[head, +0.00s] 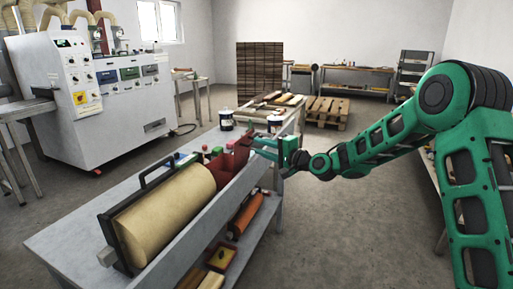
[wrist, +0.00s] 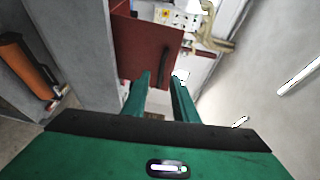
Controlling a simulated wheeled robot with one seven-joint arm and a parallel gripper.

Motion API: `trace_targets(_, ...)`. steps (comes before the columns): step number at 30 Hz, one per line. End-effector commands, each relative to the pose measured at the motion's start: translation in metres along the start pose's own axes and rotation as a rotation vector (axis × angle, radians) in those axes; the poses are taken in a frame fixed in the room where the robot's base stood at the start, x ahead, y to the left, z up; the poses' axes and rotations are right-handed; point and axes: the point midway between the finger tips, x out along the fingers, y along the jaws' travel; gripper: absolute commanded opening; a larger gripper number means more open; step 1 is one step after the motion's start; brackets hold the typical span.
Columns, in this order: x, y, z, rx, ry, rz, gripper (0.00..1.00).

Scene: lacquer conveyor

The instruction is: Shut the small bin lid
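The small red bin (head: 222,170) stands on the grey bench, just beyond the large paper roll. Its red lid (head: 240,148) appears raised and tilted up at the bin's far right side. In the wrist view the red panel of the lid (wrist: 140,45) fills the upper middle, with a dark bar handle (wrist: 159,67) near its right edge. My gripper (head: 258,147) is at the right of the raised lid. In the wrist view my gripper (wrist: 163,76) has its fingers apart with nothing clearly between them. The handle appears just ahead of the fingertips; contact cannot be told.
The paper roll (head: 165,210) in its black-handled holder takes up the near bench. Paint cans (head: 226,120) stand behind the bin. A lower shelf holds an orange roll (head: 247,212). A white machine (head: 100,90) stands at left. Floor to the right of the bench is clear.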

Motion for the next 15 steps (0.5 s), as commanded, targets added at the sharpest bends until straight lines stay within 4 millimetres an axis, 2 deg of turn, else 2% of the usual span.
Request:
trace_targets(1, 0.009, 0.0, 0.001, -0.002, -0.002, -0.001, 0.26)
trace_targets(6, 0.029, 0.0, 0.0, -0.002, -0.001, 0.0, 0.26)
trace_targets(15, 0.038, 0.0, -0.001, -0.002, 0.001, 0.001, 0.26)
